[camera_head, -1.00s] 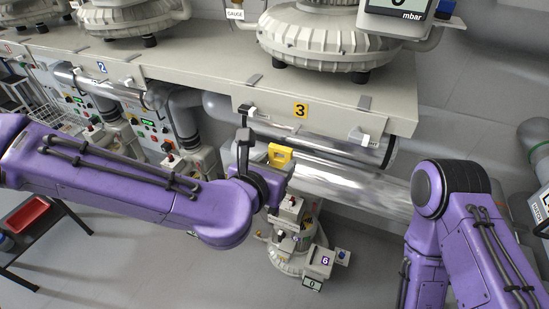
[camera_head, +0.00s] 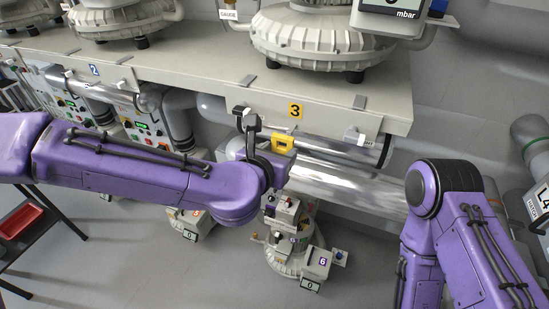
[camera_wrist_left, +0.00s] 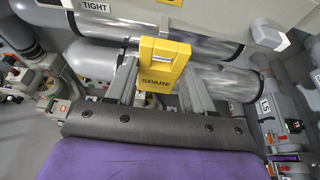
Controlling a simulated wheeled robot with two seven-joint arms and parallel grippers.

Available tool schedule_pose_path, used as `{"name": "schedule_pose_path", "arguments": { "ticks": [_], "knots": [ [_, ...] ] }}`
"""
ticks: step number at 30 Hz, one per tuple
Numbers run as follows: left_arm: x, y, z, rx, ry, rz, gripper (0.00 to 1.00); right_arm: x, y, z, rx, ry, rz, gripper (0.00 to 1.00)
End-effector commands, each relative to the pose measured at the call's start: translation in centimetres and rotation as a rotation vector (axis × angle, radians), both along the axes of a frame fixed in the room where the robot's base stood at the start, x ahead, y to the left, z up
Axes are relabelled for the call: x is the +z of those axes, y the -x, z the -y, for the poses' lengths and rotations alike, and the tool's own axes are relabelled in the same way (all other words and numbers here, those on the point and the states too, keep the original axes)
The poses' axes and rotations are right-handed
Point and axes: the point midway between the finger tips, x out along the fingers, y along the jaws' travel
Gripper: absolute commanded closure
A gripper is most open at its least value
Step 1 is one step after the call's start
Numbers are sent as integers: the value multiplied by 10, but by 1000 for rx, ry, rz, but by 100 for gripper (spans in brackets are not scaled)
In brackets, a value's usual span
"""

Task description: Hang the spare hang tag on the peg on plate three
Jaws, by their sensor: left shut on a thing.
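The spare hang tag is yellow with a slot near its top (camera_head: 283,143) and reads SPARE in the left wrist view (camera_wrist_left: 158,72). My left gripper (camera_head: 270,152) is shut on it; both grey fingers flank it in the left wrist view (camera_wrist_left: 160,88). Plate three is the pale front face (camera_head: 325,115) with the yellow "3" label. The tag is in front of and below that label, apart from the face. My right gripper is out of view.
A shiny horizontal pipe (camera_head: 345,180) runs behind and below the tag. A TIGHT label (camera_wrist_left: 96,7) shows at the top left in the left wrist view. A blower (camera_head: 318,40) stands above the plate. The floor (camera_head: 150,270) at lower left is clear.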

Motion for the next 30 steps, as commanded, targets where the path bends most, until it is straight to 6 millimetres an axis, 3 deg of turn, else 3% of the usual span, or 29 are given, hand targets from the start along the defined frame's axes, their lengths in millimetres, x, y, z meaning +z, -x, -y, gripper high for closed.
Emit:
{"name": "schedule_pose_path", "arguments": {
  "ticks": [24, 30],
  "knots": [
    [-2, -54, 21, 0, 1, 0, 76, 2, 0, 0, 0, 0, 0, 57],
    [-9, -59, 23, 0, 0, -1, 76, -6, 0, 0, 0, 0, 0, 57]
  ]
}}
